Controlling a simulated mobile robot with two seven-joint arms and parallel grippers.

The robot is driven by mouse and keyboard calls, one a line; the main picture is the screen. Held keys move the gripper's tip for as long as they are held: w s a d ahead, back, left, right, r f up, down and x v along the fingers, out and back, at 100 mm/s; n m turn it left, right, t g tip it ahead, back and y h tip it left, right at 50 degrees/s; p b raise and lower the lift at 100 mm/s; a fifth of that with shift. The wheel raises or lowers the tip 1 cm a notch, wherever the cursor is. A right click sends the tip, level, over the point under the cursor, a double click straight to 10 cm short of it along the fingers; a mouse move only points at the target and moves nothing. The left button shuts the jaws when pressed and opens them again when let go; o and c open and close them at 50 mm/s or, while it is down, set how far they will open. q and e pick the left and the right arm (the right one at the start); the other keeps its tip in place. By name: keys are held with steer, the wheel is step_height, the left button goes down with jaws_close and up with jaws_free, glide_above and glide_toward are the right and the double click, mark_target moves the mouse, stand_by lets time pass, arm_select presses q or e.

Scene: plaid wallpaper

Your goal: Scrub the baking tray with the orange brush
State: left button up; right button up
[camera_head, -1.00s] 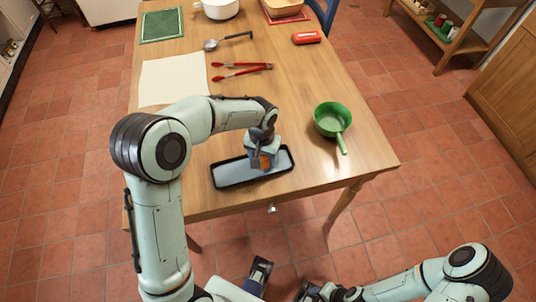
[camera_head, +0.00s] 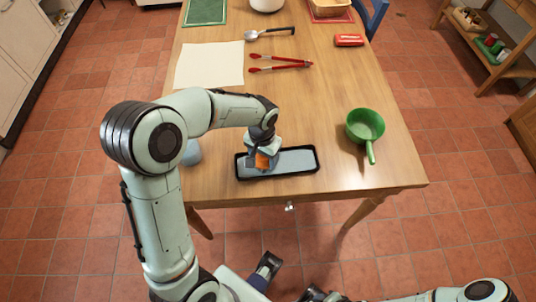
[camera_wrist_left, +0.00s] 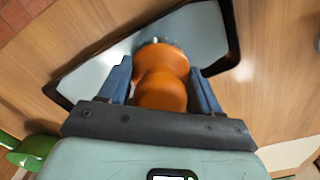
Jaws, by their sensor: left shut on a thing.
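The baking tray (camera_head: 295,162) is dark-rimmed with a pale blue-grey inside and lies at the table's near edge. It also shows in the wrist view (camera_wrist_left: 98,72). My left gripper (camera_head: 262,152) is shut on the orange brush (camera_head: 264,161) and holds it low over the left half of the tray. In the wrist view the brush's rounded orange body (camera_wrist_left: 160,80) sits between the two blue fingers. Its lower end is hidden, so I cannot tell whether it touches the tray. My right arm is at the bottom edge; its jaws do not show clearly.
A green pan (camera_head: 365,125) stands right of the tray. Red tongs (camera_head: 280,65), a ladle (camera_head: 268,33), a cream mat (camera_head: 209,66) and a red item (camera_head: 348,40) lie farther back. A pale blue object (camera_head: 192,153) is partly hidden behind my left arm. The table's middle is clear.

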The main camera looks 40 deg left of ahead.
arm_select(q)
steer(key=shift+a, duration=0.1)
steer(key=shift+s+a+f, duration=0.1)
steer(key=shift+s+a, duration=0.5)
steer(key=shift+s, duration=0.25)
steer(key=shift+s+a+f, duration=0.1)
steer(key=shift+s+a, duration=0.5)
steer(key=shift+s, duration=0.2)
arm_select(e)
steer(key=shift+f, duration=0.2)
arm_select(q)
steer(key=shift+r, duration=0.15)
step_height(320, 180, up, 8)
steer(key=p, duration=0.5)
steer(key=shift+p, duration=0.3)
arm_select(e)
step_height(320, 180, up, 6)
steer(key=w, duration=0.1)
steer(key=shift+w, duration=0.35)
arm_select(q)
steer(key=shift+w, duration=0.1)
arm_select(e)
steer(key=shift+r, duration=0.2)
